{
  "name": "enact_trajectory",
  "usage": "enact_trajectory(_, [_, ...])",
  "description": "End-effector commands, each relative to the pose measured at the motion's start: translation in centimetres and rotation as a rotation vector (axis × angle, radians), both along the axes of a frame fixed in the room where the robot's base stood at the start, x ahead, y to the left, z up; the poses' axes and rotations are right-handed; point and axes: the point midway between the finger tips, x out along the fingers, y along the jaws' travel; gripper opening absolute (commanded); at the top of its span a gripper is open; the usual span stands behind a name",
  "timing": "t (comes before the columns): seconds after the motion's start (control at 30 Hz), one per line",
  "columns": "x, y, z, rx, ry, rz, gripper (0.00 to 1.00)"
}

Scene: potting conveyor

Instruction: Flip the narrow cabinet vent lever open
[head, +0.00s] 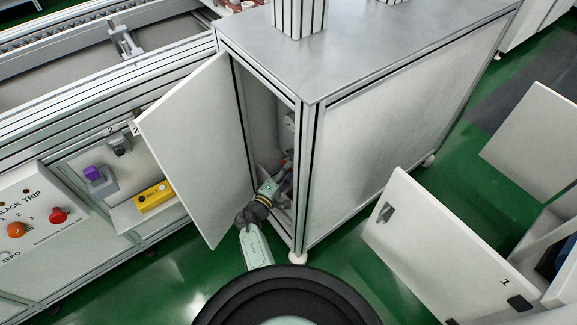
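The narrow cabinet (375,135) stands in the middle, with its white door (195,145) swung open to the left. My arm reaches from the bottom of the picture through the open front. My gripper (284,174) is low inside, near the right side of the opening. A small red part (284,161) shows right beside the gripper; I cannot tell whether it is the vent lever or whether the gripper touches it. A grey fitting (289,124) is on the inner wall above. The fingertips are too small and shaded to show whether they are open or shut.
The open door stands close to the left of my arm. The cabinet's front right post (307,180) is close on the right. A control panel (35,235) and a yellow box (154,196) are at left. More open white doors (425,245) stand at right over green floor.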

Motion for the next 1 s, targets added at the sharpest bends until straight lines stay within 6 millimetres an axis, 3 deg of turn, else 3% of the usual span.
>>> enact_trajectory(0.23, [-0.01, -0.01, -0.02, 0.0, 0.0, 0.0, 0.31])
enact_trajectory(0.7, [0.02, 0.0, 0.01, 0.0, 0.0, 0.0, 0.0])
enact_trajectory(1.0, [0.04, 0.0, 0.05, 0.0, 0.0, 0.0, 0.0])
